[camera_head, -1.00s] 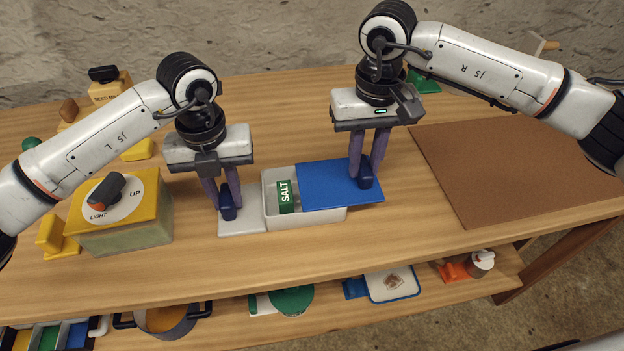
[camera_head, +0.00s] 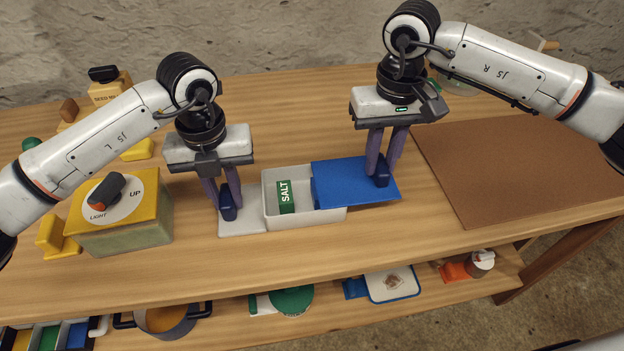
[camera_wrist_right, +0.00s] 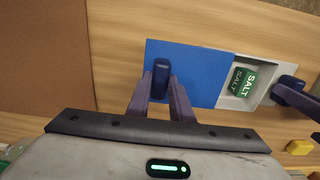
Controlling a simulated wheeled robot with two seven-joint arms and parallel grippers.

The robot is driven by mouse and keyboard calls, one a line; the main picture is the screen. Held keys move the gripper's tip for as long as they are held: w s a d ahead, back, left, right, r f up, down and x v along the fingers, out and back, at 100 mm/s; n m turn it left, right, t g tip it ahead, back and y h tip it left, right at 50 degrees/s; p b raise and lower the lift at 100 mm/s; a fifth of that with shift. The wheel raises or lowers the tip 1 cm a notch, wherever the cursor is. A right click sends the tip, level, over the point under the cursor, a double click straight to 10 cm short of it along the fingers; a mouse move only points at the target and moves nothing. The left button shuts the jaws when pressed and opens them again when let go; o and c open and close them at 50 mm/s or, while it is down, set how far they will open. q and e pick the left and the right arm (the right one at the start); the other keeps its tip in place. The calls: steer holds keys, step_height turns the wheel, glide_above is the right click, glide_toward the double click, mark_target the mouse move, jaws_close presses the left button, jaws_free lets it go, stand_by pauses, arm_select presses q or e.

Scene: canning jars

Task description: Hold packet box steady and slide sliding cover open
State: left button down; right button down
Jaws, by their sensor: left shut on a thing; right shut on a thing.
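The packet box (camera_head: 272,213) is a light grey open-topped box on the table, with a green salt packet (camera_head: 287,196) showing inside. The blue sliding cover (camera_head: 340,182) lies over its right part and sticks out past its right end. My left gripper (camera_head: 228,205) is shut on the dark blue knob on the box's left plate (camera_head: 242,228). My right gripper (camera_head: 380,170) is shut on the cover's dark blue handle (camera_wrist_right: 161,75). In the right wrist view the cover (camera_wrist_right: 210,65) leaves the salt packet (camera_wrist_right: 243,83) uncovered.
A yellow-topped box with a dial (camera_head: 122,200) stands left of the packet box. A brown mat (camera_head: 510,165) lies to the right, with bare wood between it and the cover. A lower shelf (camera_head: 230,325) holds a pot and other items.

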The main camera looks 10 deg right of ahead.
steer(key=shift+d, duration=0.75)
steer(key=c, duration=1.5)
jaws_free()
steer(key=shift+a+r, duration=0.1)
step_height(320, 180, up, 12)
steer(key=shift+f, duration=0.1)
arm_select(q)
steer(key=c, duration=1.5)
jaws_free()
steer(key=shift+r, duration=0.1)
